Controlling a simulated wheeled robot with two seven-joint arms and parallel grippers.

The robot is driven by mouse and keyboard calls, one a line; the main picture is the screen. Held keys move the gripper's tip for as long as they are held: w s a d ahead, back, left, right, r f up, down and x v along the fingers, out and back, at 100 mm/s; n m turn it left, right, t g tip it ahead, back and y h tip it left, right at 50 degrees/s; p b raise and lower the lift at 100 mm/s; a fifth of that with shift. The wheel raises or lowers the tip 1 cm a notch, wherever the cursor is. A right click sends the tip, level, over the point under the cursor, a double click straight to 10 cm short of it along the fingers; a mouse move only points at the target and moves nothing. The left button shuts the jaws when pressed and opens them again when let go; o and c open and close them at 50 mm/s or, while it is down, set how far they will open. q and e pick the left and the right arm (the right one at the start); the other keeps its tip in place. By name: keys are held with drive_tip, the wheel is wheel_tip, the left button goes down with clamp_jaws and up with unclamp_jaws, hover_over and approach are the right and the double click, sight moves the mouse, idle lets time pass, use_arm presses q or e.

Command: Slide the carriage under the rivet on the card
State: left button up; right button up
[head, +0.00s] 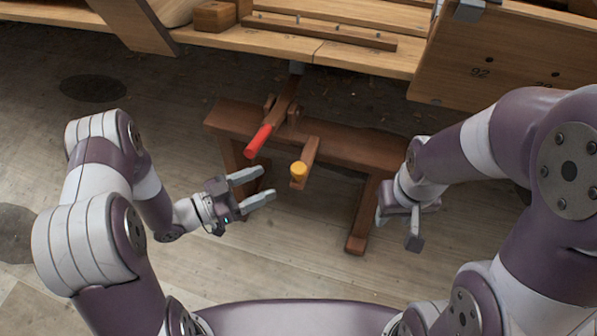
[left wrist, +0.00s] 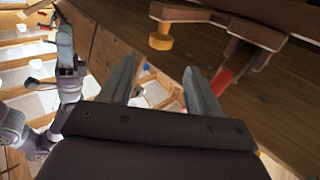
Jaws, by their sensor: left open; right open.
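A wooden bench (head: 345,145) carries a wooden assembly, probably the carriage, with a red handle (head: 262,138) and a wooden arm ending in a yellow knob (head: 299,171). My left gripper (head: 267,184) is open and empty, just left of the yellow knob and below the red handle, apart from both. In the left wrist view, the yellow knob (left wrist: 160,42) and red handle (left wrist: 221,79) show beyond the open fingers (left wrist: 160,88). My right gripper (head: 398,228) is open and empty, near the bench's right leg. I cannot make out a card or which rivet is meant.
Wooden hull planks (head: 345,55) run behind the bench, with a strip bearing several small metal studs (head: 340,30). A board (head: 490,70) at the upper right bears dark dots and the number 92. A wooden block (head: 214,16) sits upper left. The floor in front is clear.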

sight(292, 172)
use_arm(q)
drive_tip(key=b+x, duration=0.2)
drive_tip(key=x, duration=0.7)
drive_tip(key=shift+d+f+b, duration=0.1)
drive_tip(key=shift+f+b, duration=0.05)
drive_tip(key=shift+b, duration=0.15)
drive_tip(key=shift+w+d, duration=0.3)
drive_tip(key=shift+d, duration=0.2)
drive_tip(key=shift+c, duration=0.3)
clamp_jaws()
drive_tip(key=w+a, duration=0.3)
drive_tip(key=a, duration=0.6)
drive_tip(key=shift+a+p, duration=0.35)
drive_tip(key=shift+p, duration=0.05)
drive_tip(key=shift+w, duration=0.1)
